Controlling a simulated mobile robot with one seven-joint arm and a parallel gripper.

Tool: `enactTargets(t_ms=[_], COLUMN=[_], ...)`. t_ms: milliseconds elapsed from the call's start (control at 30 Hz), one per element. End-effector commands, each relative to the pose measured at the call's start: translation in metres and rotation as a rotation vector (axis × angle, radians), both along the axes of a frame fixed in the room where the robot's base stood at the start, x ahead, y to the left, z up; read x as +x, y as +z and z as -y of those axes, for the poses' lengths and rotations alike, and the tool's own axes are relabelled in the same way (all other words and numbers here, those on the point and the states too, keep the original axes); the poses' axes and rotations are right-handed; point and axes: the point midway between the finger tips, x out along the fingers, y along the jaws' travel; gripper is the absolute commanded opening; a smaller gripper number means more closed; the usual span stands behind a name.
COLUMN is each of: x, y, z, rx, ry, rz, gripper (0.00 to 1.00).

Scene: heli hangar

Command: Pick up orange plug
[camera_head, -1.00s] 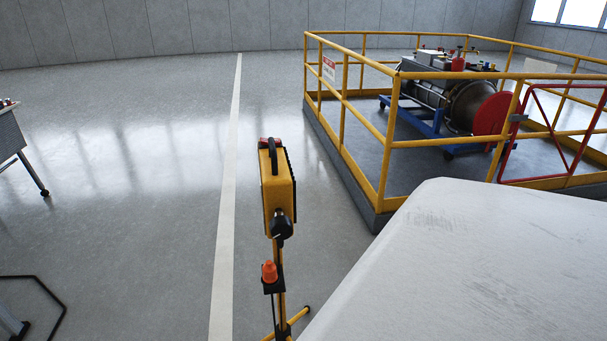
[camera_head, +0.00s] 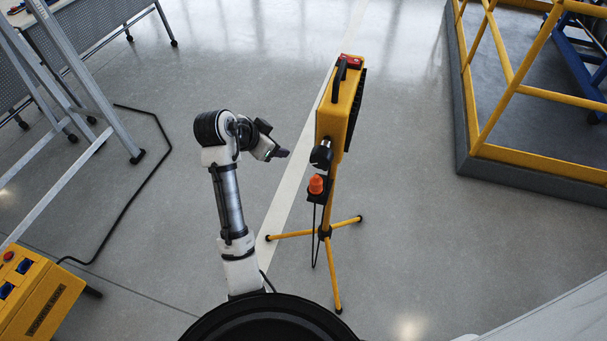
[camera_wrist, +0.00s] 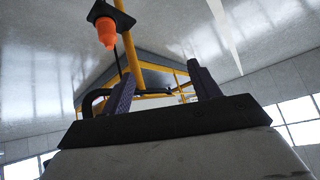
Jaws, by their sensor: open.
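The orange plug (camera_head: 316,184) sits in a small black holder (camera_head: 319,198) on the pole of a yellow tripod work light (camera_head: 341,105). In the wrist view the orange plug (camera_wrist: 107,34) shows at the upper left, beyond the fingers and apart from them. My gripper (camera_head: 283,153) is to the left of the light, a little left of and above the plug in the head view. In the wrist view my gripper (camera_wrist: 162,84) has its two dark purple fingers spread, with nothing between them.
A yellow power box (camera_head: 38,300) with blue sockets stands at the lower left, with a black cable (camera_head: 140,195) on the floor. A grey ladder (camera_head: 85,85) stands at the left. A yellow-railed platform (camera_head: 530,165) is at the right. The floor around the tripod is mostly clear.

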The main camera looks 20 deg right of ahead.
Motion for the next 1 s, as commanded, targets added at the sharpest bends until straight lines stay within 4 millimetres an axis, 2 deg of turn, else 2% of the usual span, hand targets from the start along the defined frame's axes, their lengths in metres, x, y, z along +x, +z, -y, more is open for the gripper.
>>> enactTargets(t_ms=[33,100,233,600,867,1000], x=[-0.014,-0.032,-0.048,-0.044,-0.042,-0.044], y=[-0.009,-0.021,-0.036,-0.091,-0.108,-0.124], z=[0.014,0.028,0.040,0.075,0.086,0.096], rx=[0.030,0.064,0.093,0.098,0.097,0.097], ry=[-0.083,-0.176,-0.264,-0.271,-0.269,-0.270], rz=[-0.060,-0.120,-0.177,-0.186,-0.184,-0.185], gripper=[0.61,0.61,0.61,0.61,0.61,0.61])
